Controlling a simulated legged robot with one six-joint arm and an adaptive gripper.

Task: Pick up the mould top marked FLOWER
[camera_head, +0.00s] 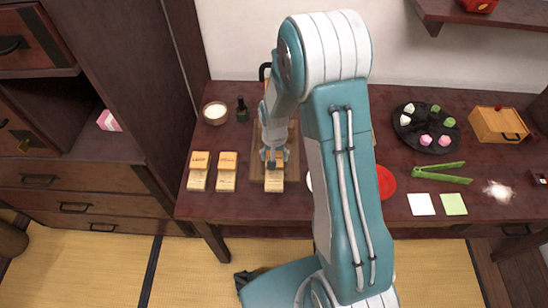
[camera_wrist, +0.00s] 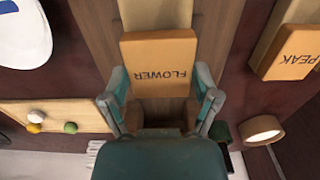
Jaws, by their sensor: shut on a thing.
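The mould top marked FLOWER (camera_wrist: 158,62) is a light wooden block, its dark lettering upside down in the wrist view. My gripper (camera_wrist: 161,95) has a finger on either side of it and is shut on it. In the head view the same top (camera_head: 274,174) is under my gripper (camera_head: 274,157), partly hidden by it. A paler wooden mould base (camera_head: 274,187) shows just in front of the top, and also beyond it in the wrist view (camera_wrist: 155,14). I cannot tell whether a gap separates top and base.
A mould marked PEAK (camera_wrist: 292,53) and another mould (camera_head: 199,160) stand to one side on the dark table. A dark plate of sweets (camera_head: 426,126), green tongs (camera_head: 440,173), a wooden box (camera_head: 498,125) and a white-filled bowl (camera_head: 215,112) are around. My arm hides the table's middle.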

